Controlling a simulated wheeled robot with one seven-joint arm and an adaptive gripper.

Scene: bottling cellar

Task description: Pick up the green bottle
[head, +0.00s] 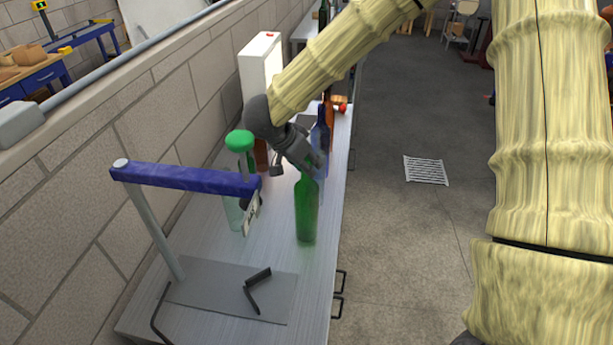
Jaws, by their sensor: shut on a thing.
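The green bottle (306,212) stands upright at the right side of a long grey table (205,325). My gripper (312,170) comes down from above and is shut on the neck of the green bottle. The fingers hide the top of the bottle. Whether its base touches the table or hangs just above it I cannot tell.
A blue-armed stand (190,179) with a grey base plate (215,290) is left of the bottle. A clear bottle with a green cap (239,141) is behind its arm. A blue bottle (320,135), a brown bottle (329,112) and a white box (259,65) stand farther back.

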